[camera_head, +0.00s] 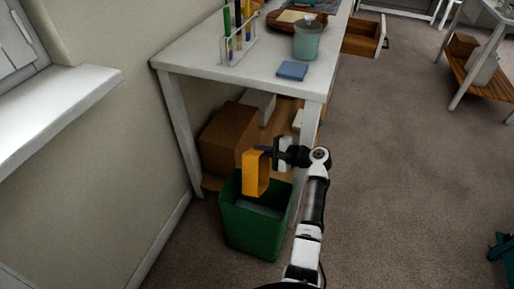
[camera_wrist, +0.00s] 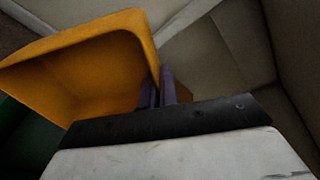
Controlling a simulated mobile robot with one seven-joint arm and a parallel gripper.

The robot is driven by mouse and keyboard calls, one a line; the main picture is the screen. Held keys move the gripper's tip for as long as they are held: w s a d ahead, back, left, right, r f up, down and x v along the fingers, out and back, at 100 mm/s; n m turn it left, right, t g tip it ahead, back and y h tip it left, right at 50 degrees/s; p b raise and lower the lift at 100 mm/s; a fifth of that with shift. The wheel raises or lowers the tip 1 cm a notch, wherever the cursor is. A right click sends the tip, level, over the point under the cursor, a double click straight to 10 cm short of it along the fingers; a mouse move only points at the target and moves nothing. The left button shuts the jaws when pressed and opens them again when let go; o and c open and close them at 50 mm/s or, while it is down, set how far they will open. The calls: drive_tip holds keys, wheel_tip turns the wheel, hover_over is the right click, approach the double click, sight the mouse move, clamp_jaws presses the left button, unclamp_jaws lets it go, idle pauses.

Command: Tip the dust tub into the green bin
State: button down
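The dust tub is an orange-yellow open box (camera_head: 255,173), held tipped on its side above the green bin (camera_head: 252,232). In the wrist view the tub (camera_wrist: 95,62) shows its open inside, which looks empty. My gripper (camera_head: 264,151) is shut on the tub's wall at its upper right; in the wrist view the fingers (camera_wrist: 162,90) pinch its edge. The green bin stands upright on the floor, with something grey (camera_head: 262,207) visible inside. A dark green part of the bin (camera_wrist: 25,140) shows at the lower left of the wrist view.
A white table (camera_head: 205,62) stands just behind the bin, with a pen rack (camera_head: 237,48), a teal jar (camera_head: 306,40) and a blue block (camera_head: 292,70) on it. A brown box (camera_head: 228,138) sits on its lower shelf.

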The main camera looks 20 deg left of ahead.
drive_tip(key=h+p, duration=0.1)
drive_tip(key=a+h+p, duration=0.1)
drive_tip(key=p, duration=0.1)
drive_tip(key=shift+a+r+h, duration=0.15)
drive_tip(key=shift+r+h, duration=0.1)
drive_tip(key=shift+h, duration=0.15)
drive_tip(key=a+h, duration=0.1)
drive_tip(key=h, duration=0.1)
drive_tip(key=a+f+h+p, duration=0.1)
drive_tip(key=h, duration=0.1)
drive_tip(key=shift+n, duration=0.3)
drive_tip(key=shift+a+h+p, duration=0.25)
drive_tip(key=shift+h+p, duration=0.35)
drive_tip(key=shift+p, duration=0.1)
drive_tip(key=shift+a+f+g+h+p, duration=0.15)
drive_tip(key=shift+a+f+h+p, duration=0.15)
drive_tip(key=shift+f+h+p, duration=0.65)
drive_tip(key=shift+a+f+g+h+p, duration=0.1)
drive_tip(key=shift+a+f+h+p, duration=0.25)
drive_tip(key=shift+h, duration=1.25)
drive_tip(key=shift+a+f+g+h+p, duration=0.2)
drive_tip(key=shift+f+h+p, duration=0.4)
drive_tip(key=shift+h, duration=0.65)
drive_tip(key=shift+f, duration=0.1)
